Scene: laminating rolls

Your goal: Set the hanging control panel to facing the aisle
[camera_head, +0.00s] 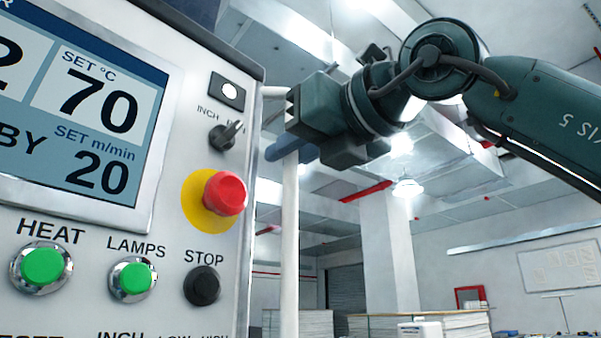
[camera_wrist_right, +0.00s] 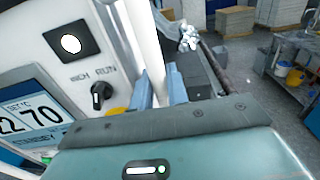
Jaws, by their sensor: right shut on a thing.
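The control panel (camera_head: 165,228) fills the left of the head view, close up, with its face turned toward me at a slant. It carries a screen (camera_head: 80,110), a red stop button on a yellow disc (camera_head: 224,193), and green and black buttons. A white upright bar handle (camera_head: 290,225) runs along its right side. My right gripper (camera_head: 286,148) is shut on this handle. In the right wrist view its blue fingers (camera_wrist_right: 158,88) lie either side of the white bar (camera_wrist_right: 143,35), beside the panel's INCH/RUN switch (camera_wrist_right: 101,95). My left gripper is not in view.
Stacks of sheets (camera_head: 400,325) stand low in the background, near a white column (camera_head: 388,250). A whiteboard (camera_head: 560,266) hangs at the far right. The right wrist view shows a grey workbench (camera_wrist_right: 297,70) and open grey floor (camera_wrist_right: 245,75).

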